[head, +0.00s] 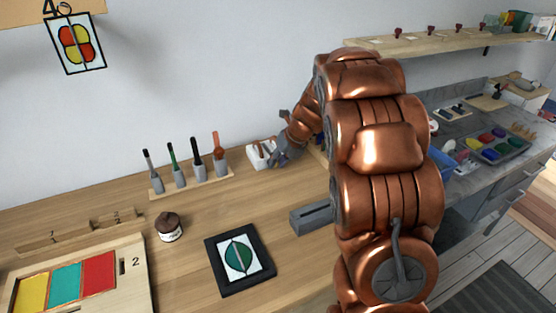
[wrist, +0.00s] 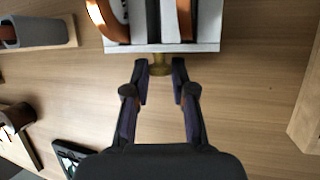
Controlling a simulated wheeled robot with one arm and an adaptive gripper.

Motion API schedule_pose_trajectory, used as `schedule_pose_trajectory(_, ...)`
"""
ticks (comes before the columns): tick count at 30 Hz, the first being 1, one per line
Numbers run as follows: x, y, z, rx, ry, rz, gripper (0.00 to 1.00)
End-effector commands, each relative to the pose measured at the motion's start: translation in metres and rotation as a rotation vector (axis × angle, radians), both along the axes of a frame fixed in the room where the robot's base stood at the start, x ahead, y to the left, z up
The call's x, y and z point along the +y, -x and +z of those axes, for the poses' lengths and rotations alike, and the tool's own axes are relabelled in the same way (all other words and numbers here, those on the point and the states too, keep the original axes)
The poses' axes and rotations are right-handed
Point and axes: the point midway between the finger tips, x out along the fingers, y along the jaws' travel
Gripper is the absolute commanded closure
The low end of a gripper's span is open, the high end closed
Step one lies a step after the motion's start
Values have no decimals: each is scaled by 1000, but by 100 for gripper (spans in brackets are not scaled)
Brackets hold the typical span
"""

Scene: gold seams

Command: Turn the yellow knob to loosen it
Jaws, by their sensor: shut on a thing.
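The yellow knob (wrist: 160,69) shows in the wrist view as a small brass-coloured piece at the front edge of a white block (wrist: 205,47). My gripper (wrist: 159,70) has a fingertip on each side of the knob and is shut on it. The fingers partly cover the knob, so its turn angle cannot be told. In the head view the white block (head: 254,161) stands at the back of the wooden bench, with my gripper (head: 272,159) at its right front. The knob itself is hidden there.
A rack (head: 192,184) of upright tools stands left of the white block. A brown-capped jar (head: 169,228), a black-framed leaf picture (head: 256,287), a grey slotted block (head: 313,217) and a colour-panel tray (head: 138,290) lie nearer. Bare bench lies between them.

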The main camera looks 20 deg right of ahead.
Motion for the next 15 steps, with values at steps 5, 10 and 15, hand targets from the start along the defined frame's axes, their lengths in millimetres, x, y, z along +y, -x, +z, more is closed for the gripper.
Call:
schedule_pose_trajectory(5, 2, 2, 5, 5, 63, 2, 100)
schedule_pose_trajectory(10, 5, 2, 8, 7, 163, 4, 100)
schedule_pose_trajectory(15, 6, 2, 7, 7, 282, 4, 100)
